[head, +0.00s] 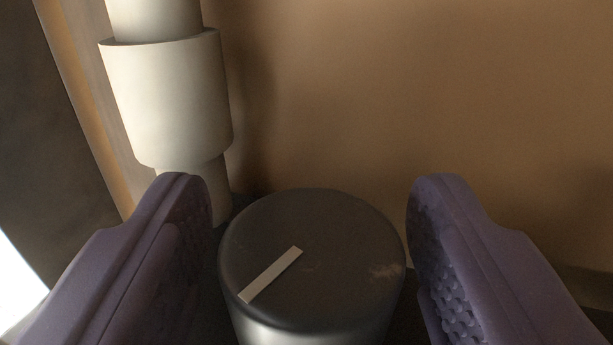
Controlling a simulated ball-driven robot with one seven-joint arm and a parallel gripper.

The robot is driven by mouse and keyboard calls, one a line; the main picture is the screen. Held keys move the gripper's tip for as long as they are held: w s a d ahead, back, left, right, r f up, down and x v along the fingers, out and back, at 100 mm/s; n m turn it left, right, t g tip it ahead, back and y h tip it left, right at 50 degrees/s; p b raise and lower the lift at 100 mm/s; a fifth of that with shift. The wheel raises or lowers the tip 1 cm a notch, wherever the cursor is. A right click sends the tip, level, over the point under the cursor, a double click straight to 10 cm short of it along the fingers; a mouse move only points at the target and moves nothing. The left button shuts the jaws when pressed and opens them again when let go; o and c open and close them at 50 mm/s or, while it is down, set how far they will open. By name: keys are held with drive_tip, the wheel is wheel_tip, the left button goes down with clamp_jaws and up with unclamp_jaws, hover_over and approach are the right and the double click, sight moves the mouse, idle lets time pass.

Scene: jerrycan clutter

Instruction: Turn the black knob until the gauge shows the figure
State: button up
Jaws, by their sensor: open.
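The black knob (335,270) is a dark round cylinder at the bottom middle of the head view. A pale straight mark on its top face slants from lower left to upper right, left of the centre. My gripper (308,225) is open, with one purple padded finger on each side of the knob. A narrow gap shows between the knob and each finger; I cannot tell that either touches. The gauge and its figure are not in view.
A cream pipe (168,95) with a thicker collar stands at the upper left, just behind the left finger. A plain brown wall (430,90) fills the back and right. A dark surface and a bright patch lie at the far left.

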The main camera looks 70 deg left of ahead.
drive_tip(key=c, duration=1)
drive_tip(key=shift+o, duration=0.2)
